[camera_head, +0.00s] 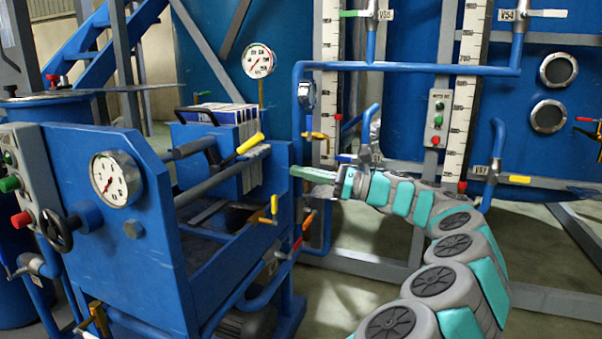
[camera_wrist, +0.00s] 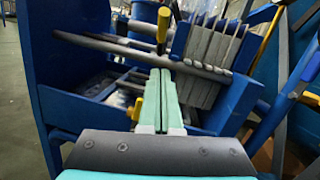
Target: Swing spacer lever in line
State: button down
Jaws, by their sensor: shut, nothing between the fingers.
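A lever with a yellow grip (camera_head: 250,143) sits at the front of the plate stack on the blue press, its grip slanting up to the right. In the wrist view the yellow grip (camera_wrist: 163,24) stands nearly upright just beyond my fingertips. My gripper (camera_head: 294,171) reaches in from the right at the press's right end, below and right of the grip. Its green fingers (camera_wrist: 160,72) are together and empty. I cannot tell whether they touch the lever. The lever's lower end is partly hidden by my fingers in the wrist view.
The press frame (camera_head: 150,245) has long grey side bars (camera_head: 215,183) and a pale plate stack (camera_head: 240,118). A yellow valve handle (camera_head: 274,205) lies below my gripper. A blue pipe (camera_head: 298,130) rises nearby. Open floor (camera_head: 340,300) shows below my arm.

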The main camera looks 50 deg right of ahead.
jog(key=w+a+r+b, duration=0.1)
jog(key=w+a+r, duration=0.3)
jog(key=w, duration=0.3)
jog(key=shift+w+a, duration=0.2)
jog(key=shift+a, duration=0.25)
jog(key=shift+r, duration=0.15)
